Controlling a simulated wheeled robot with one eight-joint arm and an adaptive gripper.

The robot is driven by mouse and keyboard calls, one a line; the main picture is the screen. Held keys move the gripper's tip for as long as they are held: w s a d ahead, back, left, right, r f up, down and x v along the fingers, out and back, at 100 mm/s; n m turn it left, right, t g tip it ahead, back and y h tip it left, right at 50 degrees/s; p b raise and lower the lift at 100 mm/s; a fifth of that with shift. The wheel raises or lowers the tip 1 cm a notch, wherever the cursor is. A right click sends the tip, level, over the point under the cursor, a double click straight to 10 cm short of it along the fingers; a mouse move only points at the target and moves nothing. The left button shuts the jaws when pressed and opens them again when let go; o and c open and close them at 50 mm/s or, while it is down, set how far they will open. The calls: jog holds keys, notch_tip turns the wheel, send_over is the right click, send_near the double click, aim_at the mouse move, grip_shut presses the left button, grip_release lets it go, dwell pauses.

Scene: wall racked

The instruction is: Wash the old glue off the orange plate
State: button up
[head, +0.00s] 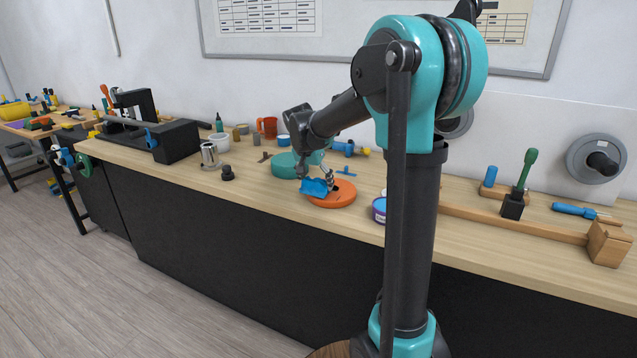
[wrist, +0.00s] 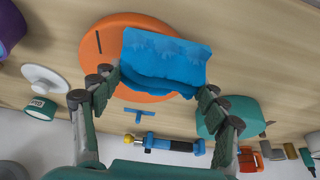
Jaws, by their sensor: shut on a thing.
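The orange plate (head: 332,197) is a round disc lying on the wooden bench. It also shows in the wrist view (wrist: 97,66), with a dark slot on its face. My gripper (head: 322,176) is over the plate, shut on a blue cloth (head: 314,188). In the wrist view the blue cloth (wrist: 165,62) is pinched between the two fingers of my gripper (wrist: 160,88) and covers the right part of the plate. I cannot tell whether the cloth touches the plate. No glue is clearly visible; the covered part is hidden.
A teal round thing (head: 285,163) lies behind the plate. A purple-and-blue tub (head: 379,210) stands to its right. A metal jug (head: 210,156), a dark knob (head: 228,173) and an orange mug (head: 268,127) stand left. The bench (head: 270,205) is clear in front of the plate.

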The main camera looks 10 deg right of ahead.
jog(key=shift+f, duration=0.45)
dwell(0.3)
jog(key=shift+s+d, duration=0.1)
jog(key=shift+d, duration=0.05)
jog(key=shift+s+d+r, duration=0.1)
jog(key=shift+s+d, duration=0.25)
jog(key=shift+d, duration=0.15)
jog(key=shift+s+d, duration=0.95)
jog(key=shift+d, duration=0.3)
jog(key=shift+f, duration=0.2)
jog(key=shift+r, duration=0.1)
jog(key=shift+d+r, duration=0.1)
jog(key=shift+r, duration=0.35)
jog(key=shift+s+d, duration=0.55)
jog(key=shift+d, duration=0.2)
